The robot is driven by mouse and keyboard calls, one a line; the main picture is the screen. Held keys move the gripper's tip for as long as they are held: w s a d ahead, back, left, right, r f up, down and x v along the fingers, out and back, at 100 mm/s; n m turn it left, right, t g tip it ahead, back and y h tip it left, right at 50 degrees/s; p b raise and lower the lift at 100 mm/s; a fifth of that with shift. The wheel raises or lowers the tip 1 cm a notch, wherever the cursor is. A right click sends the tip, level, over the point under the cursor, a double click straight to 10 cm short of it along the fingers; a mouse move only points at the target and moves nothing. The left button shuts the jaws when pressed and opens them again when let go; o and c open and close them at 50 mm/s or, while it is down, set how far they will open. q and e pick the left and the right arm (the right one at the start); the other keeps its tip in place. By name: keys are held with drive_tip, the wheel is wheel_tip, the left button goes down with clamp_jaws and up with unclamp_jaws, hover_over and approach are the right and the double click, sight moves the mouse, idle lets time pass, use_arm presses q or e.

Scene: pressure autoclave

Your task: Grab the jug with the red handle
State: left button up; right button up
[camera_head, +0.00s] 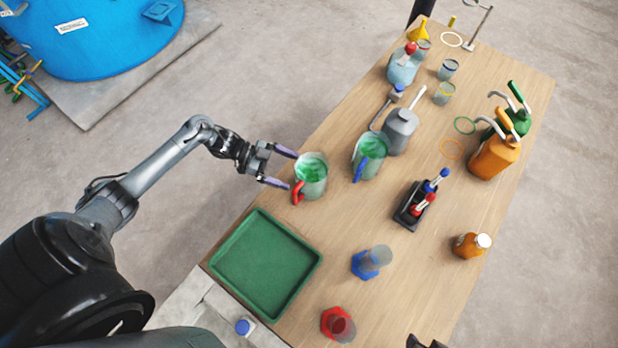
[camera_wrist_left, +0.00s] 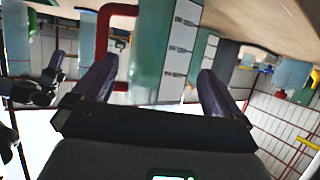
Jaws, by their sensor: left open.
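The jug with the red handle (camera_head: 313,170) stands upright near the table's left edge, a clear jug with green showing inside. Its red handle (camera_head: 297,193) faces the front left. My left gripper (camera_head: 286,168) is open just left of the jug, its purple-grey fingers pointing at it. In the left wrist view the jug (camera_wrist_left: 149,50) shows between the spread fingers (camera_wrist_left: 157,88), with the red handle toward the left finger. I cannot tell whether a finger touches it. A dark part at the bottom edge, likely my right gripper (camera_head: 425,343), is mostly cut off.
A similar jug with a blue handle (camera_head: 370,155) stands close to the right, with a grey bottle (camera_head: 401,130) behind it. A green tray (camera_head: 265,263) lies in front. Orange canister (camera_head: 494,157), tube rack (camera_head: 408,212) and blue-based cylinder (camera_head: 368,264) stand farther right.

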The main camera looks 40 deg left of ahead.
sight(302, 175)
use_arm(q)
drive_tip(key=shift+p+x, duration=0.3)
drive_tip(key=shift+x, duration=2.55)
drive_tip(key=shift+w+a+f, duration=0.1)
drive_tip(key=shift+c, duration=0.3)
drive_tip(key=c, duration=0.7)
